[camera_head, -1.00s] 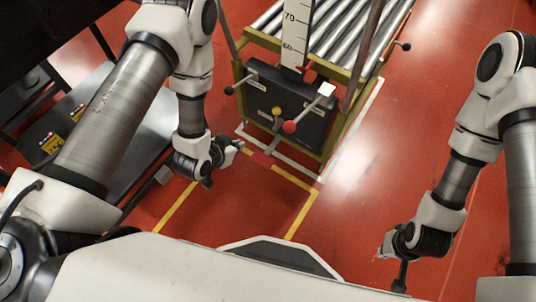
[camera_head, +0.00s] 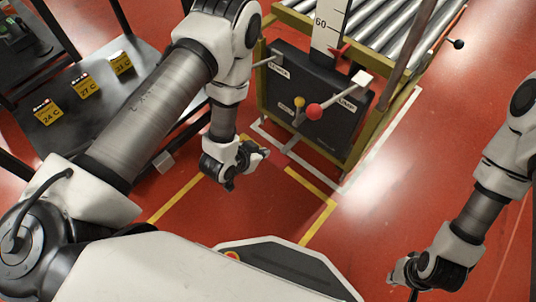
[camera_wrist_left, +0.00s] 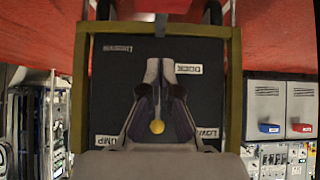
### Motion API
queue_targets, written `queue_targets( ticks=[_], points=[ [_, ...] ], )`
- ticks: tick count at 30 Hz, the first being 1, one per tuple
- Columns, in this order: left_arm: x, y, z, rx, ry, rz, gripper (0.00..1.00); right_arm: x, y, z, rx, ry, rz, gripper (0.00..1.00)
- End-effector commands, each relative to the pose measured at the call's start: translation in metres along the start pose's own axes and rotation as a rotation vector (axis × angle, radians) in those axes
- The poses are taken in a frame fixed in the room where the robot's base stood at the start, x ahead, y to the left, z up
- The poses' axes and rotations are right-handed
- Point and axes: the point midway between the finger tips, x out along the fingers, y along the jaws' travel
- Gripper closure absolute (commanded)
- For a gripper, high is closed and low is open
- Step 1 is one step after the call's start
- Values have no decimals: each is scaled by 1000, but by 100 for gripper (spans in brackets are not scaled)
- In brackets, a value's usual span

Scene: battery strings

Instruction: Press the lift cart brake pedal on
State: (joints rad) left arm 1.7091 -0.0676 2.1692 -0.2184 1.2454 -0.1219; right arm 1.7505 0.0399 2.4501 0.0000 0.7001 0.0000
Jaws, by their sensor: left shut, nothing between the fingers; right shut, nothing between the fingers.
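The lift cart has a dark front panel (camera_head: 318,120) in an olive frame, with a red-knobbed lever (camera_head: 314,111) and a yellow knob (camera_head: 299,101). The panel appears upside down in the left wrist view, with a DOCK label (camera_wrist_left: 189,68) and the yellow knob (camera_wrist_left: 157,127). I cannot make out the brake pedal for certain; a small dark part (camera_wrist_left: 161,23) shows at the panel's floor-side edge. My left gripper (camera_head: 262,153) is shut and empty, low in front of the cart's left side. My right gripper (camera_head: 397,279) is shut and empty, away from the cart at lower right.
Rollers (camera_head: 384,35) top the cart, with a white height scale (camera_head: 328,28) in front. A dark bench (camera_head: 78,122) with yellow temperature labels stands at left. Yellow tape (camera_head: 318,219) and white tape (camera_head: 385,143) mark the red floor. The floor at right is clear.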

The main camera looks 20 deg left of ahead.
Motion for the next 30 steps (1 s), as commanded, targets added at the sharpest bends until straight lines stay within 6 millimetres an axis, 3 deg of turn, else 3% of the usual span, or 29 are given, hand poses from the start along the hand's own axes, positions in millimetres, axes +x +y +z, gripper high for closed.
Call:
queue_targets(
  ticks=[12, 15, 21, 30],
  points=[
    [92, 0, 4, 1, 2, 0, 100, 50, 0, 0, 0, -1, 0, 100],
    [106, 0, 19, -1, -1, 0, 100, 62, 0, 0, 0, -1, 0, 100],
    [116, 0, 28, 0, 1, -1, 100, 70, 0, 0, 0, -1, 0, 100],
    [116, 0, 28, 0, 0, 0, 100, 69, 0, 0, 0, 0, 0, 100]
  ],
)
